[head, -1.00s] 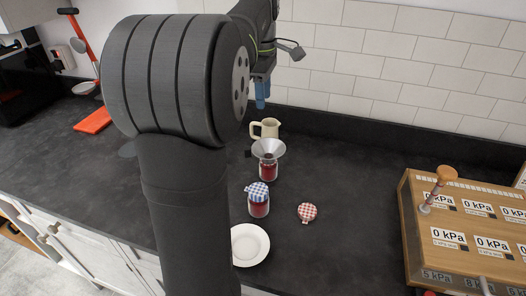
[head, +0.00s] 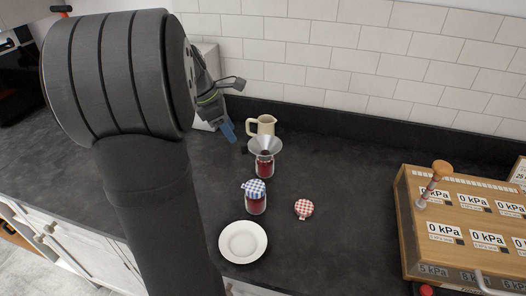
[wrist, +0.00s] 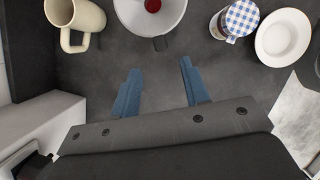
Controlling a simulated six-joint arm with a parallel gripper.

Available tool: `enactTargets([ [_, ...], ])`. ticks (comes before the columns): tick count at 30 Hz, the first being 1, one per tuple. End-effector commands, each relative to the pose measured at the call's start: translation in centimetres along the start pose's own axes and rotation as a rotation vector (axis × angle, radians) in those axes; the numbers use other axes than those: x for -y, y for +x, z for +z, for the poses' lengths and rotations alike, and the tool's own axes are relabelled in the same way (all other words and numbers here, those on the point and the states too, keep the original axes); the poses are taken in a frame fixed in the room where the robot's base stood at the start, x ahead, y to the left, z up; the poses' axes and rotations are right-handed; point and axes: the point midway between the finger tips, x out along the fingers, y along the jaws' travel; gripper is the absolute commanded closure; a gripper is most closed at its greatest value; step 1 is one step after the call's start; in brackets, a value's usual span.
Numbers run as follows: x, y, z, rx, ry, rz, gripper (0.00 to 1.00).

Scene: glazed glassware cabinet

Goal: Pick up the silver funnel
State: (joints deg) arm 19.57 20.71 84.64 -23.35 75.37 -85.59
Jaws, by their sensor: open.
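The silver funnel (head: 265,147) sits in the mouth of an open jar of red jam (head: 264,168) on the dark counter. In the wrist view the funnel (wrist: 142,14) is at the top edge, partly cut off, with red showing through its hole and a dark tab on its near rim. My gripper (head: 230,135) is just left of the funnel in the head view, tilted down. In the wrist view my gripper (wrist: 158,75) has its two blue fingers apart with nothing between them, short of the funnel's near rim.
A cream jug (head: 265,126) stands behind the funnel. A jar with a blue checked lid (head: 255,199), a red checked lid (head: 304,208) and a white plate (head: 243,256) are nearer. A wooden gauge box (head: 465,225) is at right. The counter between is clear.

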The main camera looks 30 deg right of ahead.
Motion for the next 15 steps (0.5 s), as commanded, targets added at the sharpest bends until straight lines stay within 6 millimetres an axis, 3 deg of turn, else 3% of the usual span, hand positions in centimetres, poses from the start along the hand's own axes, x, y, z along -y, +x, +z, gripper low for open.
enactTargets([
  [3, 0.1, 2.4, 0.0, -0.001, 0.000, -0.004, 0.58],
  [15, 0.2, 6.2, 0.2, -0.002, 0.002, -0.004, 0.58],
])
